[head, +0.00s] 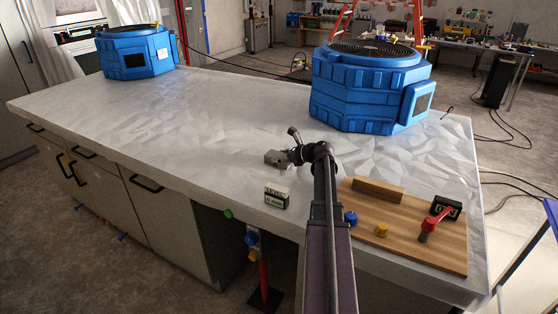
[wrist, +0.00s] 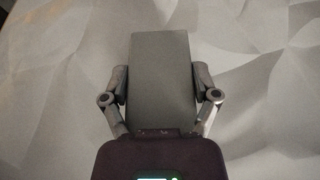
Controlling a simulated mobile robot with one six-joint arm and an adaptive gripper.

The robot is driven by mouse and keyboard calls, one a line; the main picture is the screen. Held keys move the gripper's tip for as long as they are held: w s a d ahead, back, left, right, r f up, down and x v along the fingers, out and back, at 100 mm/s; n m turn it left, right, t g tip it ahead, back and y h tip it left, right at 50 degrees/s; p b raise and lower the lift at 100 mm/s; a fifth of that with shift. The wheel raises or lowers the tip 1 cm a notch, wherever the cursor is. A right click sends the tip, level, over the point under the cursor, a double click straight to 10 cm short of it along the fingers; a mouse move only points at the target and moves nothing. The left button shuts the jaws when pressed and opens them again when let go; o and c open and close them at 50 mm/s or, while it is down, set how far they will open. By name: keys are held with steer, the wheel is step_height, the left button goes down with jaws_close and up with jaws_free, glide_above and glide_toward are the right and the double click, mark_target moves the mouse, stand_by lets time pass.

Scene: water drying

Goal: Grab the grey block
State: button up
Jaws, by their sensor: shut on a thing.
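The grey block (wrist: 161,75) is between the two fingers of my gripper (wrist: 161,88) in the wrist view, with a finger against each side. My gripper is shut on it. In the head view the grey block (head: 274,157) shows at the left end of my gripper (head: 284,156), low over the white-covered counter. I cannot tell whether the block touches the counter cover.
The counter (head: 200,125) has a crumpled white cover. A small labelled box (head: 277,197) stands near its front edge. A wooden board (head: 400,244) with a wood block (head: 378,190), knobs and a red lever (head: 428,227) lies right. Blue octagonal units (head: 345,95) (head: 124,58) stand at the back.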

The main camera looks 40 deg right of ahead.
mark_target(279, 155)
steer(key=shift+r, duration=0.15)
step_height(279, 155, up, 3)
steer(key=p, duration=0.3)
steer(key=s, duration=0.5)
steer(key=s+r+p, duration=0.1)
steer(key=s, duration=0.4)
steer(key=s+d+p, duration=0.1)
steer(key=s, duration=0.5)
steer(key=shift+r, duration=0.35)
